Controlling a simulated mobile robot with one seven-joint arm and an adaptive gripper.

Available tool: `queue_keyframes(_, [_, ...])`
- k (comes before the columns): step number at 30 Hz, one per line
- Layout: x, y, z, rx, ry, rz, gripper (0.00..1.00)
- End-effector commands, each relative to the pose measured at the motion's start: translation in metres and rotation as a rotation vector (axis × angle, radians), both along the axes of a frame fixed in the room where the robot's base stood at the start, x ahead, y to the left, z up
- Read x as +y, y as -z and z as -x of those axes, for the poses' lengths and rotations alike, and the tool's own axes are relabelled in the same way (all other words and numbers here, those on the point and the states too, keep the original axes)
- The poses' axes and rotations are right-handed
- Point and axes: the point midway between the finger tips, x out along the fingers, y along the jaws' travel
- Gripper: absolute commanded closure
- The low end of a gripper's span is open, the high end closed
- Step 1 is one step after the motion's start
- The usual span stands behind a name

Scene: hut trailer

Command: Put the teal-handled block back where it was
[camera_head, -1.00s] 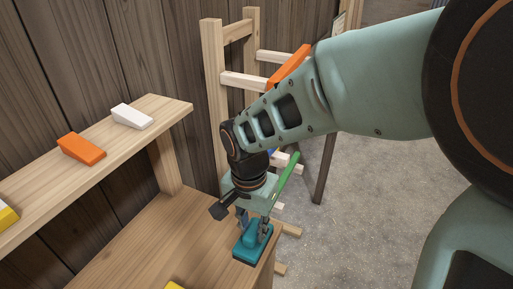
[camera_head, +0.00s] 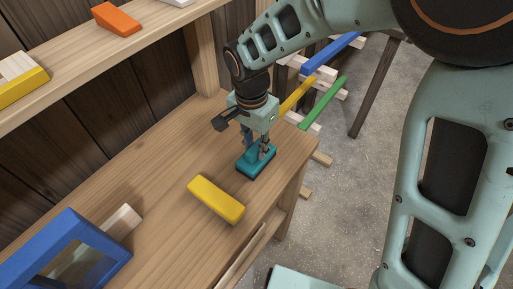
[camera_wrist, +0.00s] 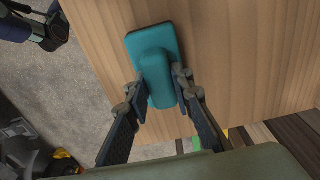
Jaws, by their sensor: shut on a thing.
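The teal-handled block (camera_head: 255,162) is at the far right end of the wooden workbench (camera_head: 165,165), close to its edge. My gripper (camera_head: 259,147) points down over it and is shut on its raised handle. In the wrist view the block (camera_wrist: 152,43) shows a flat teal base with a rounded handle, and the fingers of my gripper (camera_wrist: 160,86) are on both sides of that handle. The block is on the bench top or very close above it; I cannot tell which.
A yellow block (camera_head: 216,199) lies on the bench nearby. A blue-framed box (camera_head: 70,250) and a pale wooden piece (camera_head: 122,221) are at the front left. A shelf above holds an orange block (camera_head: 117,18). A rack with coloured bars (camera_head: 325,102) stands beyond the bench's right end.

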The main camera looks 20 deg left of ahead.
Motion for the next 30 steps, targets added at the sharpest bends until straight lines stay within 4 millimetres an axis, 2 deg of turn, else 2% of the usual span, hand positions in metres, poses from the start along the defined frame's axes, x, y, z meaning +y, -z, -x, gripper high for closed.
queue_keyframes(6, [0.0, 0.0, 0.0, 0.0, 0.0, 0.0, 1.0])
queue_keyframes(7, [0.0, 0.001, 0.0, 0.001, 0.0, 0.0, 0.78])
queue_keyframes(12, [0.0, 0.0, 0.0, 0.001, 0.0, 0.0, 0.61])
queue_keyframes(23, [0.0, -0.007, 0.0, -0.002, 0.001, -0.002, 0.61])
queue_keyframes(26, [0.001, -0.022, 0.0, -0.004, 0.0, -0.003, 0.61])
queue_keyframes(30, [0.002, -0.052, 0.002, -0.004, 0.001, -0.004, 0.61])
